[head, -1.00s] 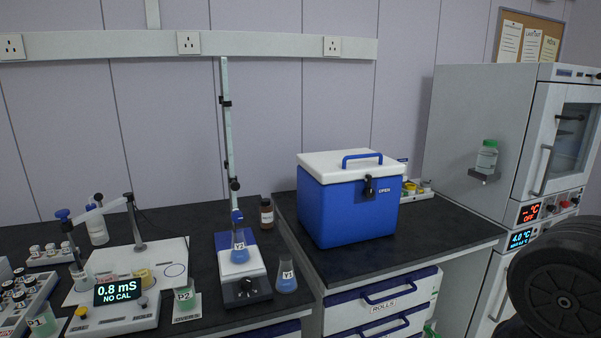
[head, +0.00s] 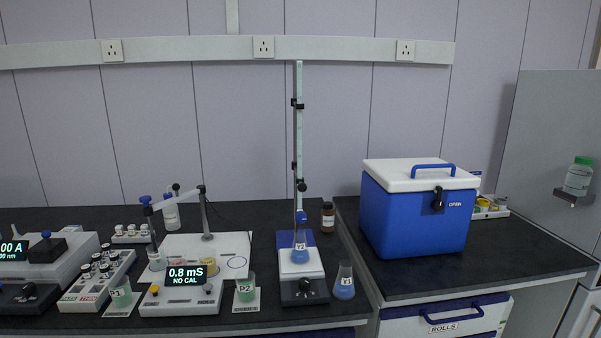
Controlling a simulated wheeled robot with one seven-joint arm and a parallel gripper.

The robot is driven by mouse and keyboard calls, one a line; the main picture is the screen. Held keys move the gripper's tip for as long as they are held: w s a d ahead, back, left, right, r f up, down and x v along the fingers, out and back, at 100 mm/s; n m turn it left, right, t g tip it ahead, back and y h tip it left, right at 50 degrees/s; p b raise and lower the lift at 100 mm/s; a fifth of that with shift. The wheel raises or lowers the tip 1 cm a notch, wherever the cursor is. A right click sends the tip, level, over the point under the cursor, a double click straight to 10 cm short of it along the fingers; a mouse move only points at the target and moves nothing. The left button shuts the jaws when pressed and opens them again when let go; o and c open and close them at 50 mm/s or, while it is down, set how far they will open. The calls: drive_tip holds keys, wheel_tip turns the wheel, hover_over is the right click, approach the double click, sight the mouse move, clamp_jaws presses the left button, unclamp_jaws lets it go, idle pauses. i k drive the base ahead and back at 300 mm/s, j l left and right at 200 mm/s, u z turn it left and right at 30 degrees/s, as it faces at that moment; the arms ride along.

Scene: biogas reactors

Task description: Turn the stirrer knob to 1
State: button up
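The stirrer (head: 301,268) stands on the dark bench, white and blue with a dark front panel. Its knob (head: 306,286) sits on that front panel; it is too small to read its setting. The flask Y2 (head: 300,247) with blue liquid stands on the stirrer's plate, below a tall stand rod (head: 299,130) with black clamps. My gripper is not in view.
The flask Y1 (head: 344,282) stands close to the stirrer's right, and beaker P2 (head: 245,289) to its left. A brown bottle (head: 328,216) is behind. The conductivity meter (head: 187,275) reads 0.8 mS. A blue cool box (head: 418,215) stands on the right bench.

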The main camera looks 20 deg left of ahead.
sight(304, 284)
drive_tip(key=i+j+u, duration=0.15)
drive_tip(key=u, duration=0.35)
drive_tip(key=i+j+u, duration=0.1)
drive_tip(key=u, duration=0.35)
drive_tip(key=i+u, duration=0.3)
drive_tip(key=u, duration=0.2)
